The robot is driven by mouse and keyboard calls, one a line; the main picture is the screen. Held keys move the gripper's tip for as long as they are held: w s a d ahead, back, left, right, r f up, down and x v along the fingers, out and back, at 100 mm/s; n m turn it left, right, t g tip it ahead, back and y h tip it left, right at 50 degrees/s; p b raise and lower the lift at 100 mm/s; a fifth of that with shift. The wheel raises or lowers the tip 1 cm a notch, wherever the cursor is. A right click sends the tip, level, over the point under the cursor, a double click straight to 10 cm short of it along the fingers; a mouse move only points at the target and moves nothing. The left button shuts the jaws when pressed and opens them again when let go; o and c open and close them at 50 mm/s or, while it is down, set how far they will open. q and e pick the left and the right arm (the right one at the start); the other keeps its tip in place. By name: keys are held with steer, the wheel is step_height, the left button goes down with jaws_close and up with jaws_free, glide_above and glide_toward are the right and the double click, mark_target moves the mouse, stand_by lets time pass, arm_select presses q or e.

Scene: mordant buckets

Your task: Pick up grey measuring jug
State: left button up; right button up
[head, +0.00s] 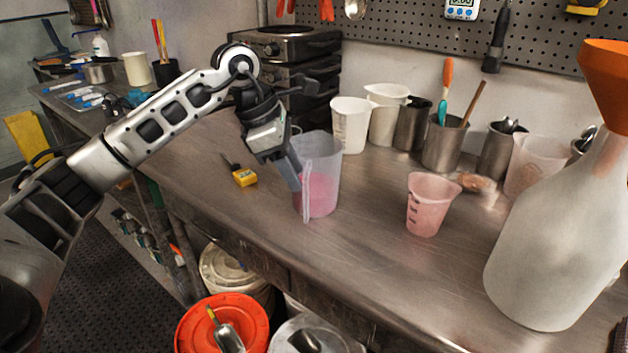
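A translucent grey measuring jug (323,172) with pink contents stands upright on the steel bench, near its front edge. My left gripper (291,178) points down at the jug's left side. A grey finger overlaps the jug's left edge, close to the pale vertical strip that looks like its handle. I cannot tell whether the finger touches the jug, and the other finger is not clearly visible. My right gripper is out of view.
A smaller pink measuring cup (432,204) stands to the right. A large white bottle (548,262) with an orange funnel (606,85) is at far right. White jugs (350,124) and metal tool cups (445,144) line the back. A yellow tape measure (244,177) lies left. Buckets (222,310) stand below.

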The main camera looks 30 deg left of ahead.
mark_target(303, 192)
arm_select(q)
steer(key=x, duration=0.3)
steer(key=p+x, duration=0.1)
steer(key=x, duration=0.1)
steer(key=shift+s+d+f, duration=0.15)
steer(key=shift+s+d, duration=0.05)
steer(key=shift+s, duration=0.05)
steer(key=shift+c, duration=0.4)
jaws_close()
